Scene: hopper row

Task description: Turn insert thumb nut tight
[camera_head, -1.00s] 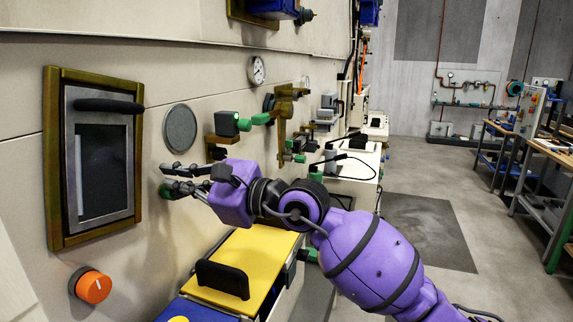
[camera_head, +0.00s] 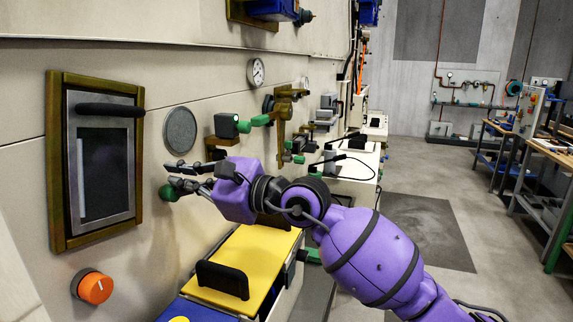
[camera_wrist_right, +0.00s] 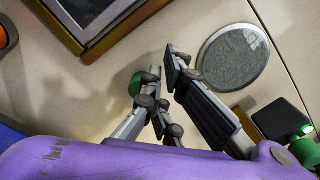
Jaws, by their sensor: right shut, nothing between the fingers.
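A round green knob (camera_head: 169,192), which looks like the thumb nut, sticks out from the beige wall below the round grey mesh disc. In the right wrist view the knob (camera_wrist_right: 144,82) shows partly behind a finger. My right gripper (camera_head: 172,175) is at the wall, just above and in front of the knob. Its fingers are shut with nothing between them; in the right wrist view (camera_wrist_right: 162,82) they sit beside the knob. I cannot tell whether a finger touches it. My left gripper is not in view.
A framed dark window (camera_head: 103,165) is on the wall at left, with an orange dial (camera_head: 94,287) below it. The grey mesh disc (camera_head: 180,129) and a green-lit box (camera_head: 228,125) are close above my gripper. A yellow panel with black handles (camera_head: 255,252) lies below.

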